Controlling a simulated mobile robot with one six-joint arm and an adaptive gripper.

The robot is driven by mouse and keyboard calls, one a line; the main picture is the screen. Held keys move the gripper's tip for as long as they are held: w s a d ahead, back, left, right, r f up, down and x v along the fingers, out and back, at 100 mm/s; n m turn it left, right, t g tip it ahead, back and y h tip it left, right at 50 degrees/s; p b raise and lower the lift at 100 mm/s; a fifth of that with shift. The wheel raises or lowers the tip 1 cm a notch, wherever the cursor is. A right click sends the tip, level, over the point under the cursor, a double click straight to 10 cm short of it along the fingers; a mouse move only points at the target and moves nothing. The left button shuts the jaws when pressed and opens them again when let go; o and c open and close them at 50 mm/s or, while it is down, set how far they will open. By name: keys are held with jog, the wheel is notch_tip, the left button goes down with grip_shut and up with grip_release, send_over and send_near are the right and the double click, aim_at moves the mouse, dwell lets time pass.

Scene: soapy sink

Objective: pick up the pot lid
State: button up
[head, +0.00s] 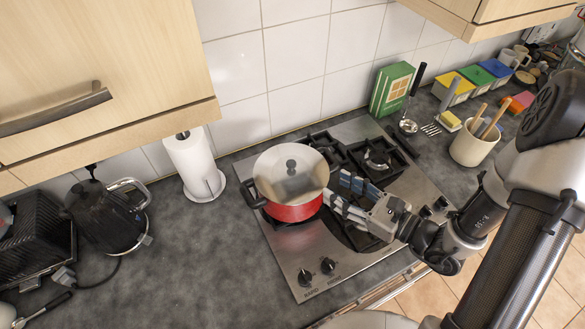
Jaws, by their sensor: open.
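The pot lid (276,163) is a pale, see-through disc with a dark knob (290,165) at its middle. It sits on a red pot (294,212), which stands on the left side of the steel hob (287,246). My gripper (338,188) comes in from the right and is open, its fingers beside the right side of the pot. It appears empty and apart from the knob. Whether a finger touches the pot's side cannot be told from this view.
A paper towel roll (190,163) stands left of the hob, with a dark kettle (101,216) farther left. A green box (391,89), a ladle (408,126) and a utensil crock (471,150) stand behind and right. Wooden cupboards (105,55) hang above.

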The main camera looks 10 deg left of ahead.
send_near(295, 165)
jog(key=x, duration=0.4)
jog(key=shift+w+a, duration=0.25)
jog(key=shift+a, duration=0.05)
jog(key=x, duration=0.5)
jog(key=shift+s+f+b, duration=0.1)
jog(key=shift+b, duration=0.2)
jog(key=shift+c, duration=0.2)
grip_shut()
